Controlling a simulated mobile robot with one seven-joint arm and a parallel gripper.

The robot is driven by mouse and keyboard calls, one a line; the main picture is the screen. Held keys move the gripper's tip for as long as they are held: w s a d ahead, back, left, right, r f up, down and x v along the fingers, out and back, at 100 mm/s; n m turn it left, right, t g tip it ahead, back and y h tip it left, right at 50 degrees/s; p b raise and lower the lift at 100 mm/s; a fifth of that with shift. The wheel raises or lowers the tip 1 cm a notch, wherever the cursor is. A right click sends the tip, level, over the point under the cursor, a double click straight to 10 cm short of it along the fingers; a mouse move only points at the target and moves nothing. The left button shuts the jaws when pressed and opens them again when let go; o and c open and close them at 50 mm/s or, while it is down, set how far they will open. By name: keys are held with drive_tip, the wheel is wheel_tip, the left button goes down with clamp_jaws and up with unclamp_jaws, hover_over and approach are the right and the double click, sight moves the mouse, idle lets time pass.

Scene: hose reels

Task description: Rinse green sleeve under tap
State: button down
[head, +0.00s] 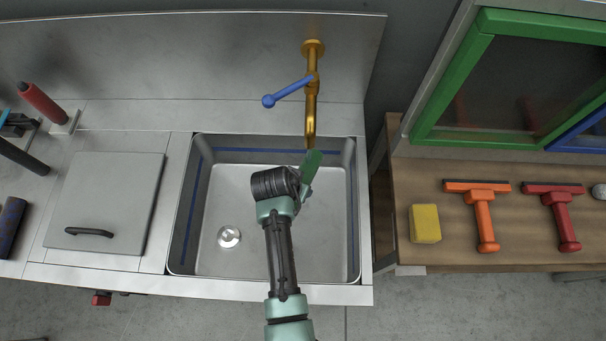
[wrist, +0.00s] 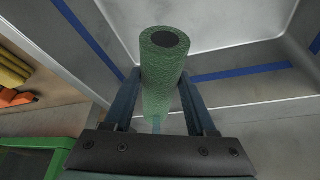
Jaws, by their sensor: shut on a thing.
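The green sleeve (wrist: 160,75) is a textured cylinder with a dark round end, gripped between the two blue fingers of my gripper (wrist: 160,90) in the wrist view. In the head view the sleeve (head: 312,161) shows tilted over the back right part of the sink (head: 240,257), just below the tap (head: 311,110). The tap is brass, with its spout pointing down and a blue lever (head: 287,92) reaching out to the left. My gripper (head: 307,184) is partly hidden by my wrist in the head view. No water stream is clearly visible.
A grey lidded panel (head: 120,190) with a black handle lies left of the sink. A red roller (head: 43,104) stands farther left. On the wooden bench at right are a yellow sponge (head: 425,224), an orange squeegee (head: 482,212) and a red squeegee (head: 559,214), below a green-framed cabinet (head: 439,92).

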drive_tip(key=s+r+p, duration=0.3)
drive_tip(key=s+p, duration=0.4)
drive_tip(key=s, duration=0.2)
drive_tip(key=shift+s, duration=0.3)
idle(1.1)
